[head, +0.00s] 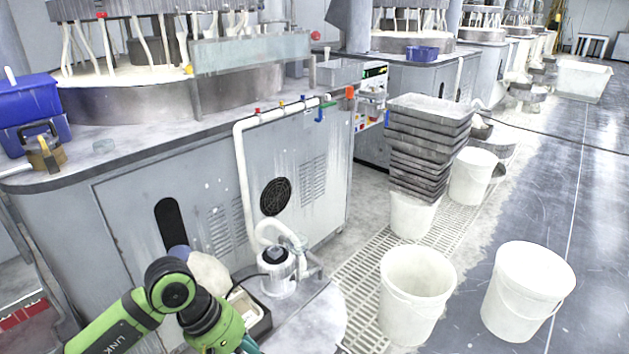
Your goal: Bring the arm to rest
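My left arm (127,322) is green with dark joints and comes in from the lower left. It bends at a dark joint (172,287) and runs down to the bottom edge of the head view. Its gripper is not visible; the arm's end is cut off by the frame. A small teal piece shows at the bottom edge beside it, and I cannot tell what it is. My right arm and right gripper are not in view.
A round table (322,318) with a pump-like canister (277,270) and an open box (246,306) lies close beside my arm. A grey polishing machine (130,215) stands behind. White buckets (415,300) and stacked dark trays (425,135) stand to the right.

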